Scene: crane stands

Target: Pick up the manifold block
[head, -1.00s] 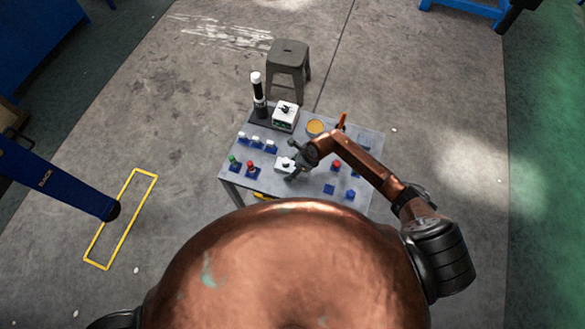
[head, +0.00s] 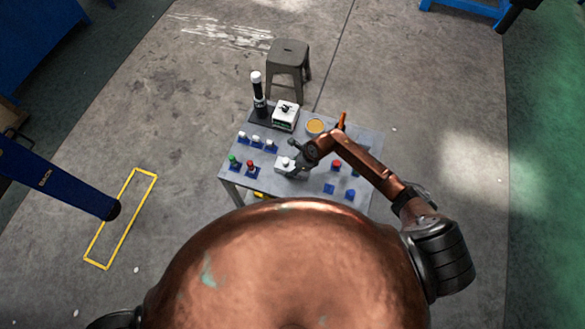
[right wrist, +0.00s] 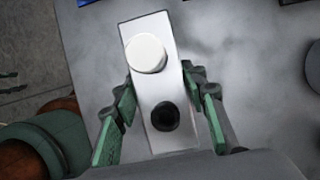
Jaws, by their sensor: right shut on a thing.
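The manifold block (right wrist: 160,85) is a pale oblong block with a white round knob and a dark round hole on its top. In the right wrist view it lies between the green-padded fingers of my right gripper (right wrist: 165,115), which is shut on it. In the head view the block (head: 282,164) shows at the middle of the table, partly hidden by my right gripper (head: 291,165). I cannot tell whether it is clear of the tabletop. My left gripper is not in view.
The grey table (head: 232,168) also bears several small pieces with white, green and red tops, blue squares, a yellow round dish (head: 315,126), a white device (head: 285,115) and a black-and-white cylinder (head: 258,95). A grey stool (head: 288,52) stands behind the table.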

